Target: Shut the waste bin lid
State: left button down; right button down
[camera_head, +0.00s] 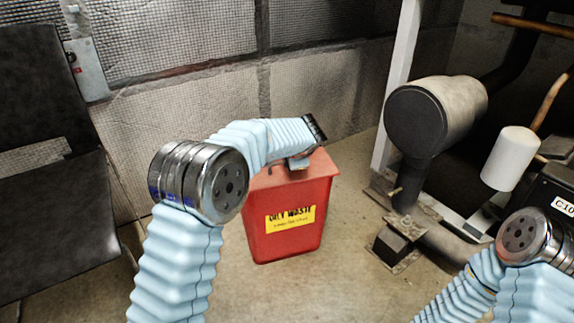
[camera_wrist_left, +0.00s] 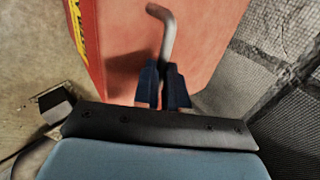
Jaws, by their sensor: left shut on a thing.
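The red waste bin (camera_head: 288,222) stands on the floor with a yellow label on its front. Its red lid (camera_head: 322,168) lies over the top, partly hidden by my left arm; I cannot tell whether it is fully seated. The lid's red surface fills much of the left wrist view (camera_wrist_left: 205,30). A bent grey metal handle (camera_wrist_left: 166,30) rises between the dark blue fingers of my left gripper (camera_wrist_left: 163,88), which is shut on it. In the head view my left gripper (camera_head: 298,162) is low over the lid. My right gripper is out of view; only part of that arm shows.
A mesh-covered wall (camera_head: 220,105) stands behind the bin. A dark panel structure (camera_head: 50,190) is at the left. A grey cylinder (camera_head: 445,105), pipes and a white canister (camera_head: 510,158) stand at the right. Floor is clear in front of the bin.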

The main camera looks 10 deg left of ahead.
pick_arm(q)
jog(key=shift+s+d+f+g, duration=0.1)
jog(key=shift+s+f+g, duration=0.1)
jog(key=shift+f, duration=0.5)
jog(key=shift+s+d+f+g, duration=0.1)
jog(key=shift+s+f, duration=0.1)
jog(key=shift+f, duration=0.45)
jog(key=c, duration=1.2)
grip_release()
jog(key=shift+o, duration=0.2)
jog(key=p+v, duration=0.2)
jog(key=v, duration=1.2)
jog(key=shift+w+r, duration=0.2)
jog(key=shift+r, duration=0.25)
jog(key=shift+a, duration=0.15)
